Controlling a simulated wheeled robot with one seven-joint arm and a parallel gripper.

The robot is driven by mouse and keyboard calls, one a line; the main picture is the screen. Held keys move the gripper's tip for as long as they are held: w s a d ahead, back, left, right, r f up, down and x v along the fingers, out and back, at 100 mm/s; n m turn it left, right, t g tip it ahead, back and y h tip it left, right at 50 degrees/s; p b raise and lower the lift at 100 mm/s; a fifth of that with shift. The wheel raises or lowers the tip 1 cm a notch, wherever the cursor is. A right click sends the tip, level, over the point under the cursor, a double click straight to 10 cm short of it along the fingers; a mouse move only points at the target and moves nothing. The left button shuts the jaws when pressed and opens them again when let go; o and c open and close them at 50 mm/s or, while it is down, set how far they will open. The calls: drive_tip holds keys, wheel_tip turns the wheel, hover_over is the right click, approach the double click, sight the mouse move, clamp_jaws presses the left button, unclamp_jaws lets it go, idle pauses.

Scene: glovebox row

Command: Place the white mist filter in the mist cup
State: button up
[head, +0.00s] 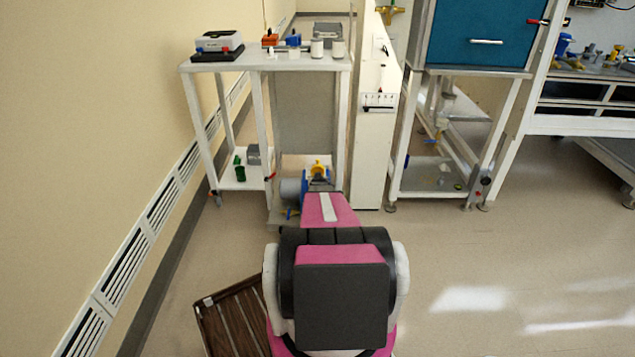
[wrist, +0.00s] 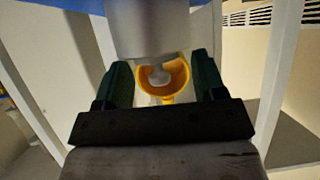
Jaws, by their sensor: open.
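My gripper (wrist: 161,64) is open in the wrist view, one dark green finger on each side. Between the fingers is an orange-yellow cup (wrist: 181,74), its rounded mouth facing me. A small pale rounded piece (wrist: 160,76) shows inside it; I cannot tell whether this is the white mist filter. A large pale grey cylinder (wrist: 150,28) covers the upper part of the view between the fingers. I cannot tell whether any finger touches these things.
A white cart (head: 265,63) carries a black-and-white device (head: 218,43), orange and blue pieces, and two white jars (head: 317,48). A white post (head: 376,140) stands right of the pump. A brown slatted pallet (head: 235,320) lies at lower left. Floor at right is clear.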

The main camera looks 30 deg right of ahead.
drive_tip(key=shift+r, duration=0.15)
drive_tip(key=v, duration=1.2)
drive_tip(key=s+a+r+n+g+y, duration=0.2)
drive_tip(key=s+a+r+g, duration=0.1)
drive_tip(key=a, duration=1)
drive_tip(key=s+a+r+n+g+y, duration=0.1)
drive_tip(key=s+a+r+g, duration=0.3)
drive_tip(key=a, duration=0.9)
drive_tip(key=s+a+r+n+g+y, duration=0.2)
drive_tip(key=s+a+r, duration=0.3)
drive_tip(key=a, duration=0.8)
drive_tip(key=s+g, duration=0.1)
drive_tip(key=s, duration=0.2)
drive_tip(key=shift+s+a+r+n+g+y, duration=0.25)
drive_tip(key=shift+n+g+y, duration=0.05)
drive_tip(key=shift+g+y, duration=0.1)
